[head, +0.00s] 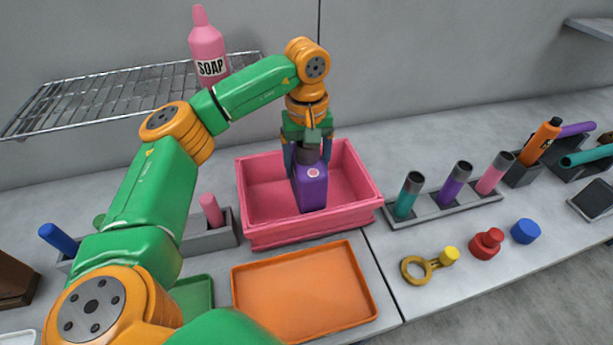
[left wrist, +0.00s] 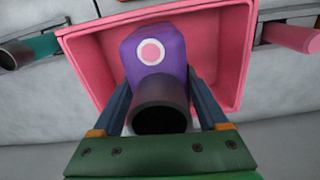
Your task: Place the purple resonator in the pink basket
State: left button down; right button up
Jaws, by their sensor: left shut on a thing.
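The purple resonator (head: 311,190) has a box-shaped body with a pink-and-white round mark and a dark pipe end. My left gripper (head: 308,155) is shut on it at the dark pipe end, and the body hangs below. The pink basket (head: 258,232) stands on the counter, and the resonator is over or inside its opening. I cannot tell whether the resonator touches the basket floor. In the left wrist view the resonator (left wrist: 156,60) sits between the two fingers (left wrist: 160,105), with the pink basket (left wrist: 232,50) around and behind it. My right gripper is not in view.
An orange tray (head: 303,290) lies in front of the basket. A grey rack (head: 445,207) with several coloured tubes stands to the right, near a yellow ring part (head: 416,268), a red knob (head: 486,244) and a blue cap (head: 525,231). A wire shelf (head: 110,92) holds a soap bottle (head: 208,50).

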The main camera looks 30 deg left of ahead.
pick_arm(q)
notch_tip(320, 180, down, 3)
jog(key=shift+w+a+f+p, duration=0.1)
jog(key=shift+w+p, duration=0.05)
jog(key=shift+p, duration=0.15)
jog(key=shift+w+f, duration=0.1)
jog(key=shift+f, duration=0.2)
